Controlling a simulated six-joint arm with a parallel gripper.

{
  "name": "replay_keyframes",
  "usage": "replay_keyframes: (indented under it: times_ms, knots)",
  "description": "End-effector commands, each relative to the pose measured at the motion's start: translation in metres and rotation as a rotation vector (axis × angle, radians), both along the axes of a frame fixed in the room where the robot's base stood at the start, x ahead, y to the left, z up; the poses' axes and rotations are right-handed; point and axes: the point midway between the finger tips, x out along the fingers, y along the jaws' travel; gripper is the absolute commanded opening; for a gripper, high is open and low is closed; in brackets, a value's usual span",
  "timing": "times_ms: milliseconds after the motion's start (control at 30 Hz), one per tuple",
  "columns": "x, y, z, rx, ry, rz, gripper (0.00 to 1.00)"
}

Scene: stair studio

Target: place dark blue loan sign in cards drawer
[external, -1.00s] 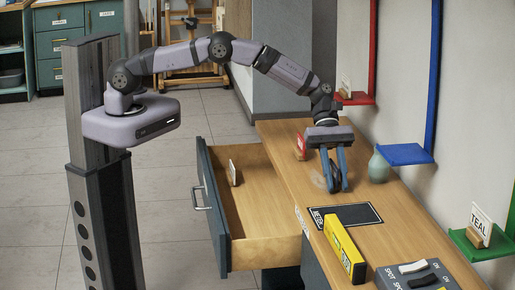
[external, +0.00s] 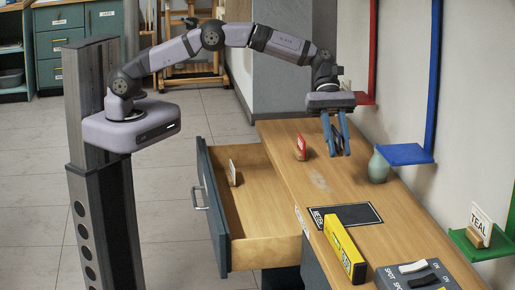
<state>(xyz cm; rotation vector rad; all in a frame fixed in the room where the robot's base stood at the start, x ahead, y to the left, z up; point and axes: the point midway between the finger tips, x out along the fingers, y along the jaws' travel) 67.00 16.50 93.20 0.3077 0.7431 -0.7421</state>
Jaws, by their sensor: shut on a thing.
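My gripper (external: 337,142) is above the wooden counter, pointing down, a little left of the grey-green vase. It is shut on the dark blue loan sign, which is mostly hidden by the blue fingers and hard to make out. An open drawer (external: 262,252) with a dark blue-grey front sticks out from the counter's left side. A small white card sign on a wooden foot (external: 233,173) stands inside it near the back. The drawer's label is not readable, and its floor is otherwise clear.
A red sign (external: 301,147) stands on the counter (external: 290,180) left of my gripper. The vase (external: 378,168) is close on the right. A black mat (external: 352,215), yellow box (external: 344,250) and switch box (external: 415,275) lie nearer. Red, blue and green wall shelves line the right.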

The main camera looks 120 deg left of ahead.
Motion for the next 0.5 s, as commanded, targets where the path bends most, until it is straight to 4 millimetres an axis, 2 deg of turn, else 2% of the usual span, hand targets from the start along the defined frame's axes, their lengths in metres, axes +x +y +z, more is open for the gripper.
replay_keyframes:
  times_ms: [333,500]
  knots:
    - [0.000,0.000,0.008,0.001,0.000,-0.001,0.00]
    - [0.000,0.000,0.031,0.003,-0.004,-0.001,0.00]
